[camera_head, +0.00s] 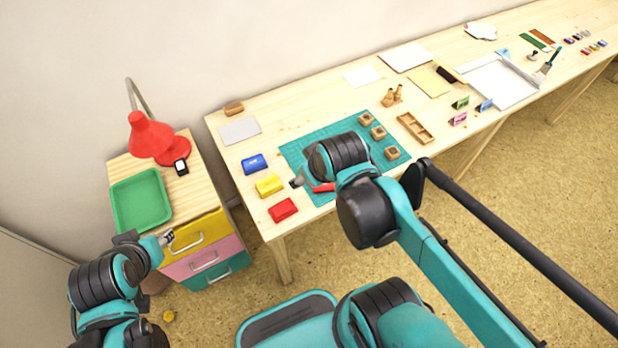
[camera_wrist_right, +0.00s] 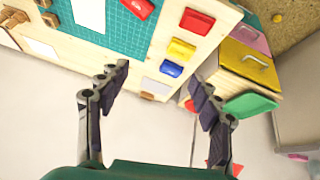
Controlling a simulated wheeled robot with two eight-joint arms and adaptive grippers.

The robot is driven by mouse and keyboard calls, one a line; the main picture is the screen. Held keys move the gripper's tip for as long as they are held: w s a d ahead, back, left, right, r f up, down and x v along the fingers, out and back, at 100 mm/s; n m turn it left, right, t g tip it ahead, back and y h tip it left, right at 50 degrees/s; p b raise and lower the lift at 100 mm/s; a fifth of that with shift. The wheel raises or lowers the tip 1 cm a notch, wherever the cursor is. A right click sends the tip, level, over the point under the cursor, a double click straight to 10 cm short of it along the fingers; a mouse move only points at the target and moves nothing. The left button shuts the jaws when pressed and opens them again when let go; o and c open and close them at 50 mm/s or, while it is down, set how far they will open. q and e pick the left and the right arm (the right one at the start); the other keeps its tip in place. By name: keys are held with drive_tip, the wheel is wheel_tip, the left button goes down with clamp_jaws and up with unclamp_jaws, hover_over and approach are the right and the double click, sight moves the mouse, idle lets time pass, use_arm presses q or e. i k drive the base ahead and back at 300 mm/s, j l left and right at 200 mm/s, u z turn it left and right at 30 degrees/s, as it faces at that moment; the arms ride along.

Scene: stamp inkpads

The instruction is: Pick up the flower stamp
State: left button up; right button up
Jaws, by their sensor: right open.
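I cannot tell which thing is the flower stamp; no flower mark is readable. Two small wooden pieces with upright handles (camera_head: 392,96) stand behind the cutting mat (camera_head: 292,150). Several small square wooden blocks lie on the mat, one being the block near its back corner (camera_head: 366,119). My right gripper (camera_head: 297,182) is by the mat's left edge, close to the inkpads; its wrist view shows the fingers apart and empty (camera_wrist_right: 160,82). My left gripper (camera_head: 166,239) is beside the yellow drawer, too small to read.
Blue (camera_head: 255,163), yellow (camera_head: 269,186) and red (camera_head: 283,210) inkpads line the table's left end. Another red piece (camera_wrist_right: 138,8) lies on the mat. A wooden divided tray (camera_head: 416,128) lies right of the mat. A red lamp (camera_head: 150,138) and green tray (camera_head: 141,200) top the drawer cabinet.

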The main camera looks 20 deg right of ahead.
sight(391, 153)
drive_tip(key=z, duration=1.65)
